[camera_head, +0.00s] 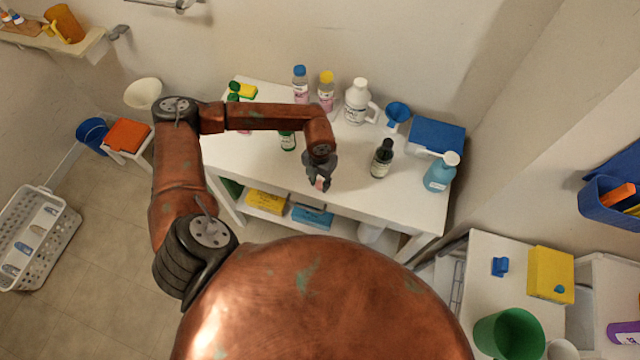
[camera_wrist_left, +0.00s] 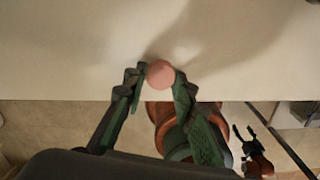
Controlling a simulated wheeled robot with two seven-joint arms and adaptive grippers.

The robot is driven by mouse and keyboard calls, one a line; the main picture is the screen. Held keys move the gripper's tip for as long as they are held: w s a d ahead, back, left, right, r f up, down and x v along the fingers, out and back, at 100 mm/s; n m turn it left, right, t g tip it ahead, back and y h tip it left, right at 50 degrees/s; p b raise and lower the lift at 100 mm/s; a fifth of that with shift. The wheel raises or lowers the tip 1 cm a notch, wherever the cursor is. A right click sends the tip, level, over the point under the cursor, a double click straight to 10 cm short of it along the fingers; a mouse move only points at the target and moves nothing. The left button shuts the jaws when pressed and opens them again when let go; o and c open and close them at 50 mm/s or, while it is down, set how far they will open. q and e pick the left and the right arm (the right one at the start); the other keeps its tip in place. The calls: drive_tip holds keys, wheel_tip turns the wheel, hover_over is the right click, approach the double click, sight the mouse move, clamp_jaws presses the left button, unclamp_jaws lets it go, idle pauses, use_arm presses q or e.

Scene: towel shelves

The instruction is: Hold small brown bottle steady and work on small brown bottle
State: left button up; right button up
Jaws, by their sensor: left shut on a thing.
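The small brown bottle (camera_head: 382,158), dark with a black top and a pale label, stands upright on the white table (camera_head: 342,165). My left gripper (camera_head: 319,183) is to the left of the bottle and apart from it, near the table's front edge. It is shut on a small pink round thing (camera_wrist_left: 160,73), seen end-on between the fingertips (camera_wrist_left: 160,80) in the left wrist view. What this thing is, I cannot tell. What looks like my right gripper (camera_wrist_left: 244,140) shows small and dark at the lower right of that view; its jaw state is unclear.
Clear bottles stand at the back. A green-capped bottle (camera_head: 287,140) is behind my left forearm. The table's front middle is clear.

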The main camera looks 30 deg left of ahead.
use_arm(q)
drive_tip(key=shift+r, duration=0.1)
drive_tip(key=shift+r, duration=0.6)
drive_tip(key=s+d+r, duration=0.2)
drive_tip(key=s+r, duration=0.9)
drive_tip(key=s, duration=0.3)
drive_tip(key=shift+r+b, duration=0.3)
drive_tip(key=shift+r, duration=0.05)
drive_tip(key=shift+w, duration=0.1)
